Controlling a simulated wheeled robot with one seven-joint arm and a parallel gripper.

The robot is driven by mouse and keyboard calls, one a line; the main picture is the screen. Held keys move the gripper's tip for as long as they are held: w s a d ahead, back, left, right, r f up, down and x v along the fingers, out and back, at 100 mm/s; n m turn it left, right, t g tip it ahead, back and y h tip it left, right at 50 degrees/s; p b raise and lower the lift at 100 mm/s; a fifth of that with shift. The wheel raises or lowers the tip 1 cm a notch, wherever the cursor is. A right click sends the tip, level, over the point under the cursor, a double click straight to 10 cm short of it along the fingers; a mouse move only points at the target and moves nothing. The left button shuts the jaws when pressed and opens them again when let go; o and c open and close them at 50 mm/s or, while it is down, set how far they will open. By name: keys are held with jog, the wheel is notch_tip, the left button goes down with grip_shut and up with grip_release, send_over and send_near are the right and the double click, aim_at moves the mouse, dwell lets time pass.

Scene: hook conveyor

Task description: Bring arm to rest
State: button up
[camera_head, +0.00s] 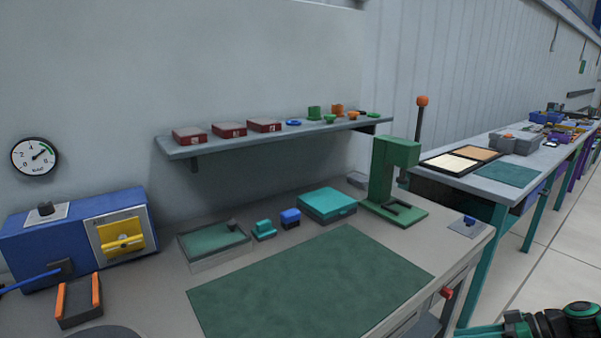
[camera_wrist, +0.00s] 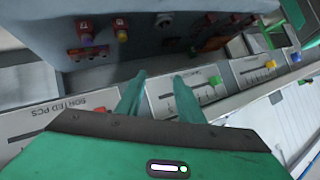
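In the wrist view, my gripper (camera_wrist: 158,80) shows two green fingers with a clear gap between them. It is open, and nothing is seen between the fingers. In the head view, a green and black part of my arm shows at the bottom right corner, to the right of the workbench (camera_head: 465,258). The fingers are not visible there.
The workbench carries a green mat (camera_head: 310,285), a blue box (camera_head: 75,240) with a yellow handle, a teal case (camera_head: 327,204) and a green press (camera_head: 388,180). A shelf (camera_head: 180,152) hangs above. A long table (camera_head: 505,172) stands at right. Floor is clear at far right.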

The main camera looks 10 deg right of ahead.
jog(key=s+a+r+m+g+h, duration=0.3)
jog(key=s+r+m, duration=0.3)
jog(key=s+r, duration=0.2)
jog(key=s+a+r+m+g+h, duration=0.2)
jog(key=s+r+m+h, duration=0.4)
jog(key=s+r, duration=0.3)
notch_tip(320, 180, up, 3)
jog(key=shift+a+g+h, duration=0.3)
jog(key=shift+a+g, duration=0.1)
jog(key=shift+a, duration=0.4)
jog(key=shift+w+f, duration=0.25)
jog(key=shift+w, duration=0.3)
jog(key=shift+c, duration=0.4)
dwell(0.4)
